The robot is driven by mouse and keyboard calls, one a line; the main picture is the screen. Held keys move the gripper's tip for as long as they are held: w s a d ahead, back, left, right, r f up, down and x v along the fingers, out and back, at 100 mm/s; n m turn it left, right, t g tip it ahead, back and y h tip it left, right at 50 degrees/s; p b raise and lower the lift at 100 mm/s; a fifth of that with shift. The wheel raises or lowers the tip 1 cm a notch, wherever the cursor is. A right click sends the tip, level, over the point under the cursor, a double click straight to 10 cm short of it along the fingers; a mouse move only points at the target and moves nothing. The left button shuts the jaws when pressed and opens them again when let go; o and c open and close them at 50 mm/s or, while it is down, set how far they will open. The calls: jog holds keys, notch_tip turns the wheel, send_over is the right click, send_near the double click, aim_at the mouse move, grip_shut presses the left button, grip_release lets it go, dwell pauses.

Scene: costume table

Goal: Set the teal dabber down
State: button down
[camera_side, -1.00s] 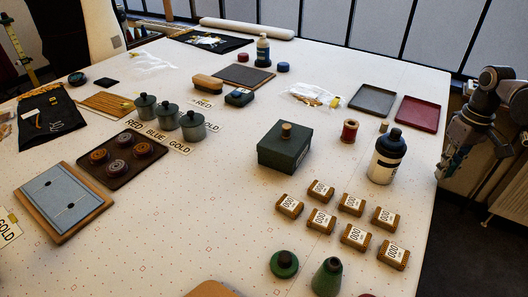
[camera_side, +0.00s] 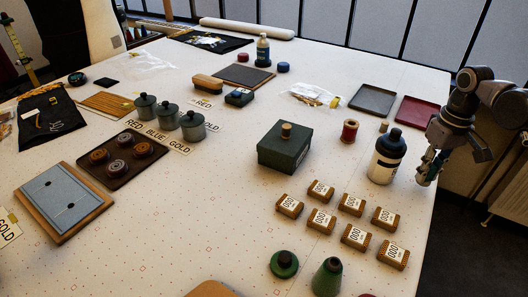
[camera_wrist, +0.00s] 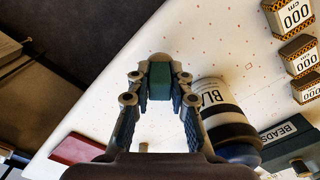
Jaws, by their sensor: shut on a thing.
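The teal dabber (camera_wrist: 160,80) shows in the wrist view, held between the two fingertips of my gripper (camera_wrist: 160,88). Its far end is a greyish rounded cap. In the side view my gripper (camera_side: 427,170) points down at the right edge of the table, just right of the white bottle with the dark cap (camera_side: 386,158). The dabber is hard to make out there among the fingers. The wrist view shows the dabber apart from the bottle (camera_wrist: 222,118), which stands close on the right. Any gap between dabber and table cannot be told.
A red tray (camera_side: 417,113) and a grey-green tray (camera_side: 372,101) lie behind my gripper. The table strip in front of the bottle is clear.

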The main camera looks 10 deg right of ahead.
notch_tip(320, 180, up, 14)
jog(key=r, duration=0.1)
jog(key=a+n, duration=0.9)
jog(key=a, duration=1.4)
jog(key=s+a+f, duration=0.1)
jog(key=a+f, duration=0.3)
jog(key=s+a+f, duration=0.1)
jog(key=a+f, duration=0.3)
jog(key=s+a+f, duration=0.1)
jog(key=a+f, duration=0.3)
jog(key=shift+f, duration=0.25)
jog(key=shift+s+a+f, duration=0.1)
jog(key=shift+a+f, duration=0.1)
jog(key=shift+f, duration=1.9)
jog(key=shift+f, duration=0.15)
